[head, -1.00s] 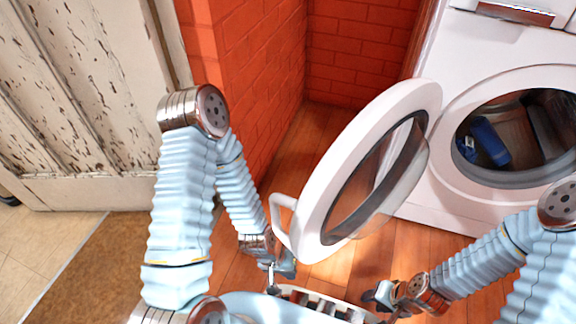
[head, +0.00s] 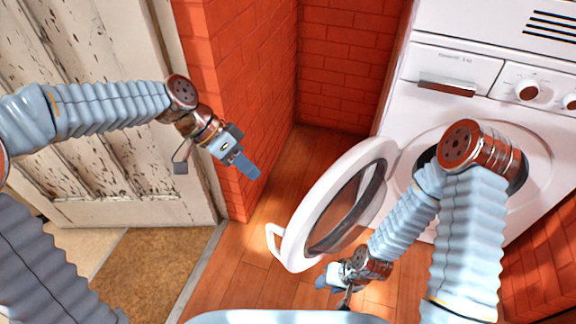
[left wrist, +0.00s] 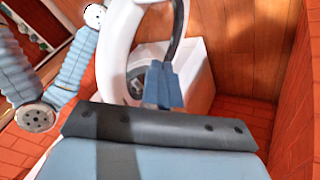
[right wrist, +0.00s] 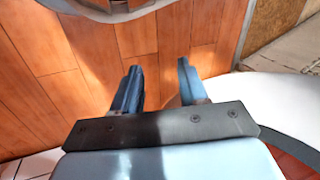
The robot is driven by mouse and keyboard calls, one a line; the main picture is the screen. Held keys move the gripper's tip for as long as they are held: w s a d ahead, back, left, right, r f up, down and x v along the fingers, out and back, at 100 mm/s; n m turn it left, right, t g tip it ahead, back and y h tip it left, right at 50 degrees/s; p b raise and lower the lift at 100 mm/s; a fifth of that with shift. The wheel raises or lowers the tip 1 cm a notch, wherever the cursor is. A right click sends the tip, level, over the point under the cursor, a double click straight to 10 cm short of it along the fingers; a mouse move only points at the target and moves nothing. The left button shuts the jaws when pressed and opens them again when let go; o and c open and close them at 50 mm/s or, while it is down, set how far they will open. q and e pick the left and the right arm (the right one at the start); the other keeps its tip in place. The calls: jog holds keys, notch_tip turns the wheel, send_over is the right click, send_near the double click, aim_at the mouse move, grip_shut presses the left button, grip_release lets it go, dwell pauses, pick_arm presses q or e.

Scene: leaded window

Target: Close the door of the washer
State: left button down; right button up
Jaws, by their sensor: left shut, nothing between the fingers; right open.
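The white washer (head: 400,110) stands at the right in the head view. Its round door (head: 303,220) stands wide open to the left, with its handle (head: 274,243) at the free left edge. The door also shows in the left wrist view (left wrist: 116,45). My left gripper (head: 250,172) is shut and empty, raised to the left of the door and apart from it. My right gripper (head: 335,285) is low, just below the door's lower right edge. In the right wrist view its fingers (right wrist: 158,85) are apart with nothing between them. My right arm hides much of the drum opening.
A red brick wall (head: 240,80) stands behind and left of the door. A worn wooden door (head: 100,120) and a brown mat (head: 150,265) are at the left. Bare wooden floor (head: 245,285) lies around the washer door.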

pick_arm(q)
jog(key=s+d+f, duration=0.4)
jog(key=d+f, duration=0.3)
jog(key=d, duration=0.1)
jog(key=shift+s, duration=0.15)
dwell(0.5)
